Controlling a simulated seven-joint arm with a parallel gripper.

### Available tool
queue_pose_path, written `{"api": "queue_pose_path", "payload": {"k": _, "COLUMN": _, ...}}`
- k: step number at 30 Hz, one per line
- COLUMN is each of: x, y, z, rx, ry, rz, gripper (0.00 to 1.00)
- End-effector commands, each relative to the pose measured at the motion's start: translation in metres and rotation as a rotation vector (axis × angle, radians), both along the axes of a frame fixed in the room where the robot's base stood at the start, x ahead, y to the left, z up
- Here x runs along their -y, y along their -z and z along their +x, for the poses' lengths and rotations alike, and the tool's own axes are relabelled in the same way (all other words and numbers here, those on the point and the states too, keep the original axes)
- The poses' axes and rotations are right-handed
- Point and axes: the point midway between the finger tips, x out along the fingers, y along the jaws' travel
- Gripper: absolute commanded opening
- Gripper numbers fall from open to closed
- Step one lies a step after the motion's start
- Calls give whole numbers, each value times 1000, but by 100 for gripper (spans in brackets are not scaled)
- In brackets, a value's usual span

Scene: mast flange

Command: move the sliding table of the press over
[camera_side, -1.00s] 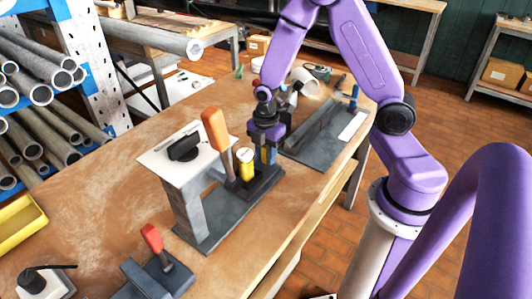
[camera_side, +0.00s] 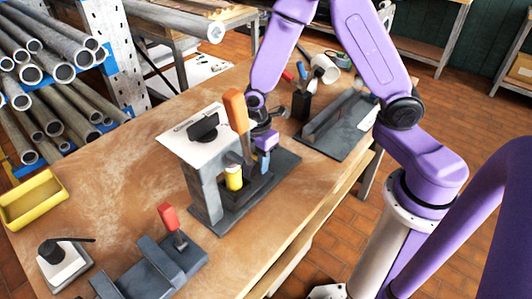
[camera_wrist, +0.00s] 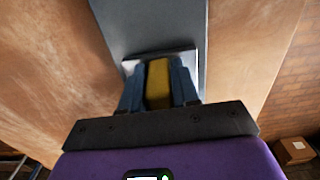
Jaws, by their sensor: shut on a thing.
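The press (camera_side: 207,190) stands on the bench in the side view, with a grey upright frame, a white top and an orange-handled lever (camera_side: 236,110). A yellow cylinder (camera_side: 234,178) stands beside the frame, at the dark sliding table (camera_side: 260,184) low on the base plate (camera_side: 287,164). My gripper (camera_side: 263,161) is low over the table, right of the cylinder. In the wrist view my gripper (camera_wrist: 158,90) is shut on an upright yellow grip (camera_wrist: 158,80), its blue fingers on both sides. The grip's foot and the table's far side are hidden.
A red-handled clamp (camera_side: 170,220) and a yellow tray (camera_side: 33,198) are at the front left. A black holder (camera_side: 302,106) and a dark angled fixture (camera_side: 335,125) stand behind and right of the press. Bare bench lies left of the press.

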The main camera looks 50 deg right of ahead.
Motion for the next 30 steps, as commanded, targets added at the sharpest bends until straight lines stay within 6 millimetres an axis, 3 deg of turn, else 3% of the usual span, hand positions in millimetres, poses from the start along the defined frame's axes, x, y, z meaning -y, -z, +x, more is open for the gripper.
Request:
{"api": "queue_pose_path", "payload": {"k": 13, "x": -11, "y": 0, "z": 1, "rx": 5, "ry": -2, "rz": 5, "gripper": 0}}
{"api": "queue_pose_path", "payload": {"k": 14, "x": -12, "y": 0, "z": 1, "rx": 6, "ry": -2, "rz": 5, "gripper": 33}}
{"api": "queue_pose_path", "payload": {"k": 15, "x": -12, "y": 0, "z": 0, "rx": 5, "ry": -3, "rz": 5, "gripper": 46}}
{"api": "queue_pose_path", "payload": {"k": 16, "x": -11, "y": 0, "z": 0, "rx": 5, "ry": -3, "rz": 4, "gripper": 51}}
{"api": "queue_pose_path", "payload": {"k": 25, "x": -9, "y": -1, "z": 0, "rx": 3, "ry": 0, "rz": 2, "gripper": 51}}
{"api": "queue_pose_path", "payload": {"k": 30, "x": -9, "y": -14, "z": 1, "rx": 5, "ry": 0, "rz": 3, "gripper": 51}}
